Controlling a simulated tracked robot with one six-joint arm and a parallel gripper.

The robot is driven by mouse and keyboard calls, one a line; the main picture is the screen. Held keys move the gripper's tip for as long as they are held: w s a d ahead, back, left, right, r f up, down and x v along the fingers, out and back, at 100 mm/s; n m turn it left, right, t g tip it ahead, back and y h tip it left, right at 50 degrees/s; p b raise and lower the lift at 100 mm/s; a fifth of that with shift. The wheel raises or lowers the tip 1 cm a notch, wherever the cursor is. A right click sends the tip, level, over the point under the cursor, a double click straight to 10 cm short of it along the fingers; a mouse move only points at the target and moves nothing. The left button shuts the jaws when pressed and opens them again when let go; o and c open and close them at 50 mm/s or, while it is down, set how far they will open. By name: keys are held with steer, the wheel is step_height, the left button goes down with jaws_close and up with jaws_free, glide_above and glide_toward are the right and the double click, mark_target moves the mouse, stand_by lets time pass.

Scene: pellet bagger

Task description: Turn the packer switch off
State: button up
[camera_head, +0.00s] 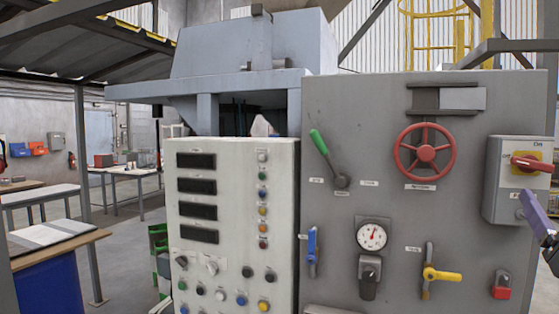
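A grey switch box (500,180) is mounted at the right edge of the grey panel. On its face is a red rotary switch handle (530,163) over a yellow plate, lying nearly horizontal. An "On" label is above it; a label below is partly hidden and unreadable. My gripper (534,209) enters from the right edge, with a purple finger-like part in front of the box's lower right, below the red handle. It appears apart from the handle. Much of the gripper is cut off by the frame, so its opening does not show.
The grey panel (340,110) also carries a red handwheel (427,152), a green lever (319,142), a gauge (371,236), a blue handle (312,246), a yellow valve handle (442,274) and a red padlock-like part (501,288). A white button panel (220,160) stands left. Tables are behind.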

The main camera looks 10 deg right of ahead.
mark_target(535, 168)
steer(key=shift+s+a+r, duration=0.1)
steer(key=shift+s+r, duration=0.05)
steer(key=shift+r, duration=0.15)
steer(key=x, duration=1.4)
steer(key=shift+f, duration=0.25)
steer(key=shift+c, duration=0.3)
steer(key=c, duration=1)
steer(key=shift+s+n+t+y, duration=0.1)
steer(key=shift+n+t+y, duration=0.55)
steer(key=shift+n, duration=1.25)
steer(key=o, duration=1.1)
steer(key=shift+c, duration=0.2)
